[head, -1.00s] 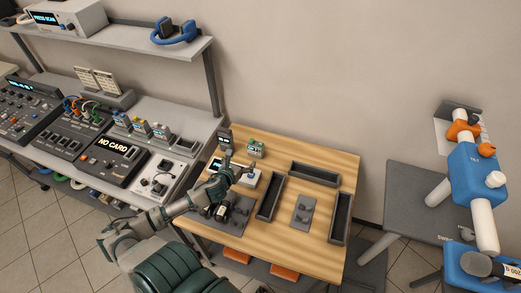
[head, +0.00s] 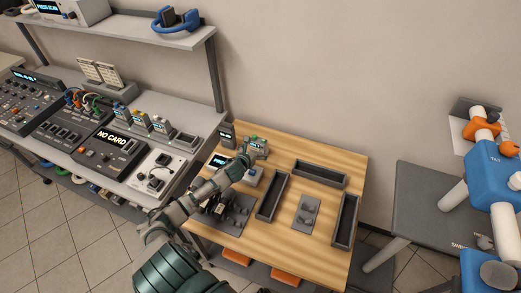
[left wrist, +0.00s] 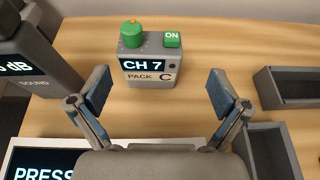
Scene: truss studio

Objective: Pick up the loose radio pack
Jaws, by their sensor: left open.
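The loose radio pack (head: 260,144) stands on the wooden table near its back left edge. In the left wrist view the pack (left wrist: 150,66) is a grey box with a green knob, a green ON button and a label reading CH 7, PACK C. My left gripper (head: 250,151) is just in front of the pack and partly covers it in the head view. In the left wrist view its two fingers (left wrist: 160,92) are spread wide, one on each side of the pack's near face, with nothing between them. My right gripper is not in view.
A dark sound meter (left wrist: 40,58) stands close left of the pack. A white device with a screen (left wrist: 28,162) lies below the gripper. Dark trays (head: 319,174) are to the right. Other packs (head: 140,121) sit in a row on the grey bench.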

